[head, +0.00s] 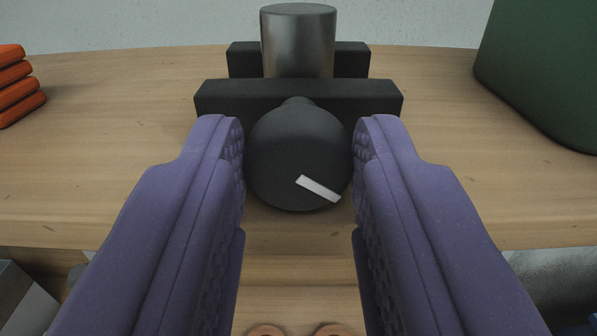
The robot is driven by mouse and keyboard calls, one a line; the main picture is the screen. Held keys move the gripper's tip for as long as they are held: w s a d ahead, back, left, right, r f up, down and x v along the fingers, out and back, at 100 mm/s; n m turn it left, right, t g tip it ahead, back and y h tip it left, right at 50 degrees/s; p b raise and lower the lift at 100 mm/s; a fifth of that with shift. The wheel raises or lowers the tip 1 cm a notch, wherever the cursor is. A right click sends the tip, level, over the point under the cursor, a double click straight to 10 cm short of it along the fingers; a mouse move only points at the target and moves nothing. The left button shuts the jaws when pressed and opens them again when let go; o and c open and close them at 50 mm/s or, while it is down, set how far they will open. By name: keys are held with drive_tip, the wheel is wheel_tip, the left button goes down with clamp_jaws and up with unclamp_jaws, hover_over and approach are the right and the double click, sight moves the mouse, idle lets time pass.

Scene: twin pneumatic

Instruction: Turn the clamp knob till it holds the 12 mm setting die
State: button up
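The clamp knob (285,150) is a round black knob with a white pointer bar (318,188) that slants toward the lower right. It sits at the front of the black clamp, whose front jaw (225,98) and rear jaw (350,58) show behind it. The setting die (298,40) is a grey metal cylinder standing upright between the jaws. Its lower end is hidden by the front jaw, and I cannot tell whether both jaws touch it.
The clamp stands on a wooden bench top (110,180). A stack of orange pieces (18,88) lies at the left edge, and a dark green object (545,70) stands at the right. The wood beside the clamp is clear.

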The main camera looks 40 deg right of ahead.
drive_tip(key=shift+f+m+b, duration=0.25)
drive_tip(key=shift+m+b, duration=0.75)
drive_tip(key=shift+b, duration=0.1)
drive_tip(key=shift+c, duration=0.2)
drive_tip(key=shift+r+m+b, duration=0.15)
drive_tip(key=shift+m+b, duration=0.15)
drive_tip(key=shift+m, duration=0.3)
drive_tip(key=o, duration=1)
drive_tip(key=shift+r, duration=0.1)
drive_tip(key=shift+o, duration=0.2)
drive_tip(key=p+v, duration=0.1)
drive_tip(key=v, duration=0.7)
drive_tip(key=shift+w, duration=0.1)
